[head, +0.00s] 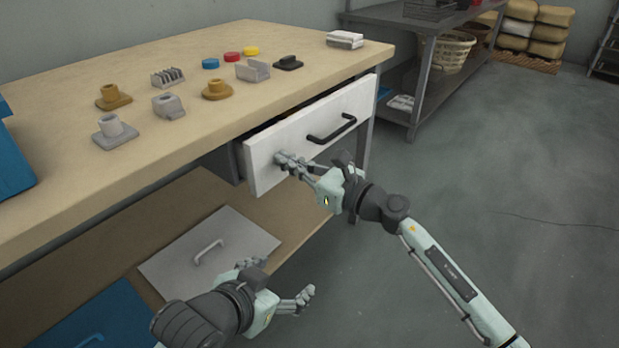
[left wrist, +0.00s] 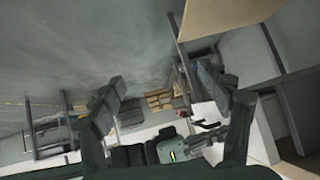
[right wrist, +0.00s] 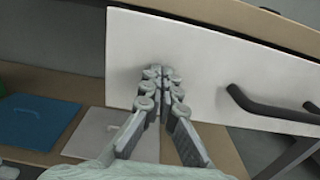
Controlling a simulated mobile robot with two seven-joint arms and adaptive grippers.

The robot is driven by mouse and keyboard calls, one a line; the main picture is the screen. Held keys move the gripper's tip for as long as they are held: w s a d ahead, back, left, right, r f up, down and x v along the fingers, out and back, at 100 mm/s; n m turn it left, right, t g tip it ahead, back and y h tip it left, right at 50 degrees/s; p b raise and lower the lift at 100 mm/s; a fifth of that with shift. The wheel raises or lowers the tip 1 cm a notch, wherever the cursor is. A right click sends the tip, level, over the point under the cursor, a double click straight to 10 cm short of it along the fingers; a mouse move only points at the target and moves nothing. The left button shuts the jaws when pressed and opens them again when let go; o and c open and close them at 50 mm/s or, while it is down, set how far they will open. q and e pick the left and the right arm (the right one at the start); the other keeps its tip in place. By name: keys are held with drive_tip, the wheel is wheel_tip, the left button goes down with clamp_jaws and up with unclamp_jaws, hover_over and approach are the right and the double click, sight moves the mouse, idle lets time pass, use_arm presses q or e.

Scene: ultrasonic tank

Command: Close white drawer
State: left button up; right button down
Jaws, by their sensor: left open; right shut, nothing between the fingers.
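The white drawer (head: 300,143) under the wooden bench stands partly out, with a dark gap behind its front panel. Its black handle (head: 331,130) is on the right part of the front. My right gripper (head: 283,161) is shut and empty, with its fingertips at the left part of the drawer front. In the right wrist view the closed fingertips (right wrist: 160,75) are against or very close to the white panel (right wrist: 200,60), left of the handle (right wrist: 275,108). My left gripper (head: 280,283) is open and empty, low in front of the bench, away from the drawer.
The bench top (head: 170,70) holds several small fixtures, coloured discs and a white stack (head: 345,39). A grey lidded panel (head: 210,255) and a blue one (head: 90,320) lie on the lower shelf. A metal rack (head: 425,90) stands behind. Floor to the right is clear.

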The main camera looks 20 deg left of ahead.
sight(274, 153)
drive_tip(key=b+x, duration=0.1)
drive_tip(key=x, duration=0.2)
drive_tip(key=shift+w+a, duration=0.1)
drive_tip(key=shift+a, duration=0.35)
use_arm(q)
drive_tip(key=w+d+r+t+h, duration=0.2)
drive_tip(key=w+d+r+t, duration=0.1)
drive_tip(key=d+r, duration=0.2)
drive_tip(key=shift+d+r+m+t, duration=0.15)
drive_tip(key=shift+r+m+t, duration=0.2)
drive_tip(key=shift+r, duration=0.3)
use_arm(e)
drive_tip(key=shift+r, duration=0.15)
use_arm(q)
drive_tip(key=shift+w, duration=0.1)
use_arm(e)
drive_tip(key=shift+w, duration=0.1)
